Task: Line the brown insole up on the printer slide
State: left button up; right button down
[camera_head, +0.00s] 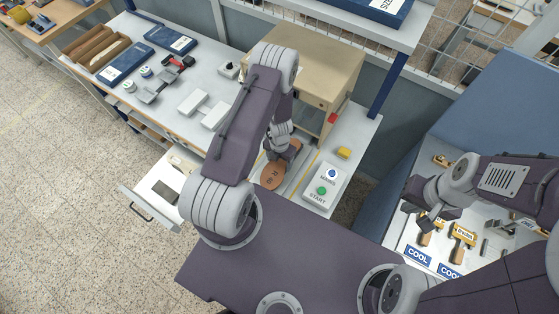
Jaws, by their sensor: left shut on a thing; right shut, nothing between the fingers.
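The brown insole (272,178) lies flat-looking on or just above the printer slide (293,181), in front of the beige printer (308,68). A dark printed mark shows on the insole. My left gripper (285,157) is at the insole's far end and shut on it; my own arm hides part of the slide and the fingertips. I cannot tell whether the insole touches the slide. My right gripper (425,217) is shut and empty above the right-hand table, by the stamp tools.
A control box (324,188) with blue and green buttons stands right of the slide, with a yellow block (343,153) behind it. An open drawer (154,187) juts out at left. COOL signs (418,258) mark the right table.

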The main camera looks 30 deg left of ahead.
pick_arm(q)
jog(key=shift+f, duration=0.1)
dwell(0.5)
jog(key=o, duration=1.5)
notch_tip(320, 180, up, 9)
jog(key=p, duration=0.9)
